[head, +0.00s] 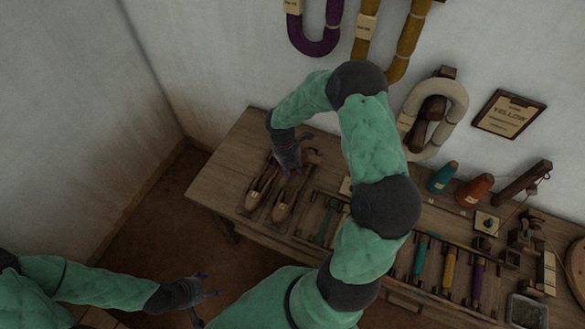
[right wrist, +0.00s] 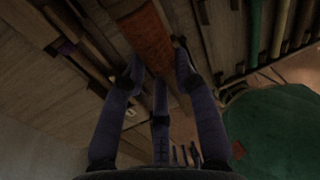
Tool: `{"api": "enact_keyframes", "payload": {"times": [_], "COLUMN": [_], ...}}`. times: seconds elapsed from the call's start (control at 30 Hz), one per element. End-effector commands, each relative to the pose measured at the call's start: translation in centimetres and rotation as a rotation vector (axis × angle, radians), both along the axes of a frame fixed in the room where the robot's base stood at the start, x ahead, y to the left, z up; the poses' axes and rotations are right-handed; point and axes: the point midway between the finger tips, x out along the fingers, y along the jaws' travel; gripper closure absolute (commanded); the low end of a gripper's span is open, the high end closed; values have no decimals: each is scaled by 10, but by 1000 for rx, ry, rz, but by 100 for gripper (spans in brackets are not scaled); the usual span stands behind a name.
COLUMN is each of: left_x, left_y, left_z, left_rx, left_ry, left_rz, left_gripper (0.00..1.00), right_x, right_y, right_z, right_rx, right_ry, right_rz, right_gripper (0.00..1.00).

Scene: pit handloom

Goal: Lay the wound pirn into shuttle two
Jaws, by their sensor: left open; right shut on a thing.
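Two wooden boat-shaped shuttles lie side by side at the left end of the table, a left one (head: 260,190) and a right one (head: 286,200). Their labels are too small to read, so I cannot tell which is shuttle two. My right gripper (head: 290,163) is over the far ends of the shuttles. In the right wrist view my right gripper (right wrist: 159,82) is shut on a rust-orange wound pirn (right wrist: 148,38). I cannot tell whether the pirn touches a shuttle. My left gripper (head: 200,290) is open and empty, low at the left, away from the table.
Slim pirns lie in a rack (head: 328,220) right of the shuttles. Teal (head: 443,177) and orange (head: 474,188) cones stand further right, with teal, yellow and purple pirns in front. Yarn hanks (head: 405,45) hang on the wall behind. The table's left end (head: 222,165) is bare.

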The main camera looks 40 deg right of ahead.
Motion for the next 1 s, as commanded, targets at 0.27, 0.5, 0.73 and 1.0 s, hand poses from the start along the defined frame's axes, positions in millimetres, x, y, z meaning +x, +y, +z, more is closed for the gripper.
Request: {"api": "enact_keyframes", "payload": {"times": [0.27, 0.5, 0.73, 1.0], "left_x": [0, 0, 0, 0], "left_y": [0, 0, 0, 0], "left_z": [-25, -44, -53, -57], "left_rx": [0, 0, 0, 0], "left_ry": [0, 0, 0, 0], "left_rz": [0, 0, 0, 0], "left_gripper": [30, 30, 30, 30], "right_x": [0, 0, 0, 0], "right_y": [0, 0, 0, 0], "right_z": [-27, -47, -65, -74], "right_rx": [0, 0, 0, 1], "right_ry": [0, 0, 0, 0], "right_rz": [-2, -2, -2, -2], "right_gripper": [100, 100, 100, 100]}}
